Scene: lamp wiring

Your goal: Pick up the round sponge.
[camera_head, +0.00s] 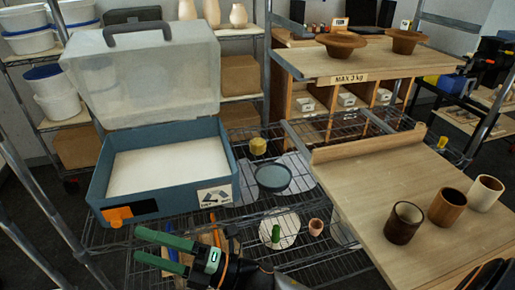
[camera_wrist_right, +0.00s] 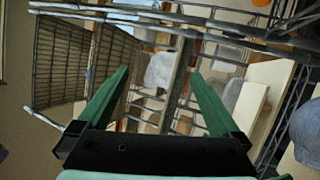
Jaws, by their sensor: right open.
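A small yellow, rounded block (camera_head: 258,146), which looks like the round sponge, rests on the wire shelf behind a dark round dish. My right gripper (camera_head: 138,245) is at the lower left of the head view, its green fingers pointing left. It is nearer the camera than the yellow block and well apart from it. The right wrist view shows the same gripper (camera_wrist_right: 158,74) open, with nothing between its fingers. I cannot make out the sponge in that view. My left gripper is not in view.
A blue-grey case (camera_head: 231,160) with a raised clear lid stands left of the yellow block. The dark dish (camera_head: 273,178) stands just in front of it. A wooden board (camera_head: 370,185) with several cups is at the right. A white disc (camera_head: 290,226) and small pot (camera_head: 316,227) lie nearer.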

